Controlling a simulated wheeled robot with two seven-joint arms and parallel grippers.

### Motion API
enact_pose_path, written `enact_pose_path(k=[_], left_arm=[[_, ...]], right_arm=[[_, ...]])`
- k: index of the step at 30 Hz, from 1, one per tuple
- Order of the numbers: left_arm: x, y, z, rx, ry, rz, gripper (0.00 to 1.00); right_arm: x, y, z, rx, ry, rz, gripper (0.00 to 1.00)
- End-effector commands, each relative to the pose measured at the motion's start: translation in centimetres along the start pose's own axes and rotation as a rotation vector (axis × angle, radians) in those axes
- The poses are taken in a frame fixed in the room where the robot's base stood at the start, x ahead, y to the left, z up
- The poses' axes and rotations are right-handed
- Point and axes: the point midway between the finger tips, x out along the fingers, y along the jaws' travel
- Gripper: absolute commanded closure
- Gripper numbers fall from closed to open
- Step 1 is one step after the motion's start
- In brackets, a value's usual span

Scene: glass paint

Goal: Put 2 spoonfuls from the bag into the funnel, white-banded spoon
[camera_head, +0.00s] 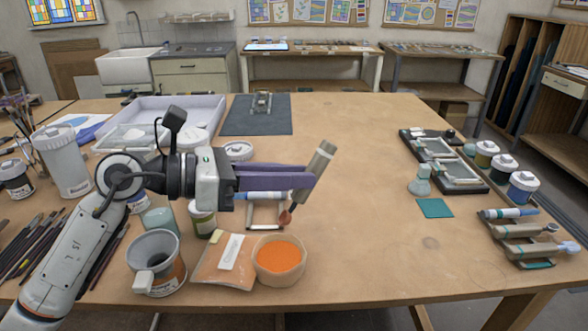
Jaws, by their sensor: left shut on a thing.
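My left gripper (306,180) is shut on a spoon (320,160). The spoon is tilted, its grey-beige handle up and its small reddish-brown bowl down, above the table. A light patch shows near the handle's top; I cannot tell whether it is a white band. Below the spoon is a round, tan-rimmed opening full of orange powder (279,258). A brownish bag (222,265) with a white label lies against its left side; I cannot tell whether they are one piece. The grey funnel (153,248) sits on a jar at the left. My right gripper is not in view.
A small rack (264,222) with a blue-banded tool stands behind the powder. Jars and a tall white container (62,165) crowd the left. Spoons lie on a rack (522,237) at the right, near several lidded jars. The table's middle is clear.

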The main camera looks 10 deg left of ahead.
Motion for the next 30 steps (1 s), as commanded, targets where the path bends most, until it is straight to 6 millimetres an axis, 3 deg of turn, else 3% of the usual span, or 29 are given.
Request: enact_pose_path(k=[14,18,24,30], left_arm=[[1.1,0.8,-5.1,0.001,-0.003,0.0,1.0],[0.4,0.9,-6.8,0.004,0.0,0.002,1.0],[-0.3,0.8,-7.9,0.003,-0.001,0.001,1.0],[-0.5,0.7,-7.9,0.003,-0.003,0.0,1.0]], right_arm=[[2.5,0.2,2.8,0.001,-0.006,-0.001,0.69],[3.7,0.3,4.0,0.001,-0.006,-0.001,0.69],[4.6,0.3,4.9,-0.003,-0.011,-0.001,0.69],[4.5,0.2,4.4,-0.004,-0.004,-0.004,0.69]])
